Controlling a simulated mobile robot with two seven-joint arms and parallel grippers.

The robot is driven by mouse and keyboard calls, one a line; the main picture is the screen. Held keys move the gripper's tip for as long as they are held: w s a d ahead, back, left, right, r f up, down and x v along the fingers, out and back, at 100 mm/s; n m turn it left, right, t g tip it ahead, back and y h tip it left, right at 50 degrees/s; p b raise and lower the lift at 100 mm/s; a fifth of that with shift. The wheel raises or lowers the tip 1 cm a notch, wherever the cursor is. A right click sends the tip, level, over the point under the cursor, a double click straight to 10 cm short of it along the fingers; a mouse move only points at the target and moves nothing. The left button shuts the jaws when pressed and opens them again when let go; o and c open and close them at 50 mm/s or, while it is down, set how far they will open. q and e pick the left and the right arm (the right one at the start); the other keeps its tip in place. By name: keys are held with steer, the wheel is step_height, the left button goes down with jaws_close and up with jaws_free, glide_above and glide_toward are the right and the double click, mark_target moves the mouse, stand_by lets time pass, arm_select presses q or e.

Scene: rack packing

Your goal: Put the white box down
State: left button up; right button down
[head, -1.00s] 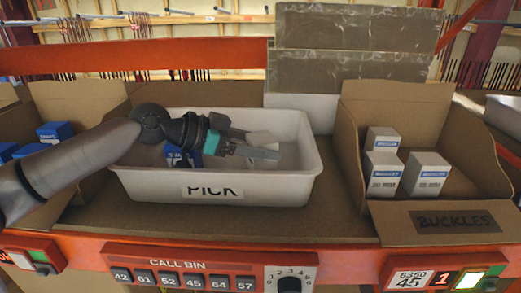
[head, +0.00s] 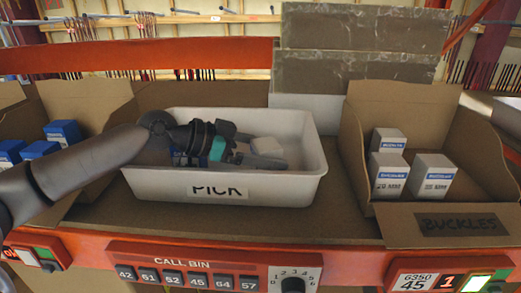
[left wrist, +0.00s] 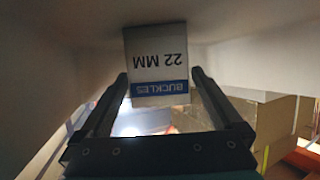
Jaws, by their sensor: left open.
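The white box (head: 267,146) with a blue band is inside the white tote marked PICK (head: 290,185), towards its right half. In the left wrist view the box (left wrist: 157,62) shows its "BUCKLES 22 MM" label upside down, between the fingertips. My left gripper (head: 280,160) reaches low into the tote from the left and is open around the box, with the fingers close to its sides. Whether they touch it I cannot tell. The box's underside is hidden. My right gripper is not in view.
A cardboard bin labelled BUCKLES (head: 410,222) on the right holds three white boxes. Another cardboard bin (head: 95,108) on the left holds blue boxes (head: 63,132). An orange rail runs along the front.

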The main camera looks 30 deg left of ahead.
mark_target(254, 150)
arm_select(q)
steer(key=shift+r, duration=0.1)
steer(key=shift+s+a+b, duration=0.6)
steer(key=shift+a+b, duration=0.05)
steer(key=shift+b, duration=0.15)
steer(key=shift+s+a+r+b, duration=0.25)
steer(key=shift+s+r+b, duration=0.2)
steer(key=shift+b, duration=0.05)
steer(key=shift+b+v, duration=0.8)
steer(key=shift+v, duration=0.25)
steer(key=shift+s+a+r, duration=0.2)
steer(key=shift+s+r, duration=0.1)
steer(key=shift+v, duration=0.8)
steer(key=shift+a, duration=0.1)
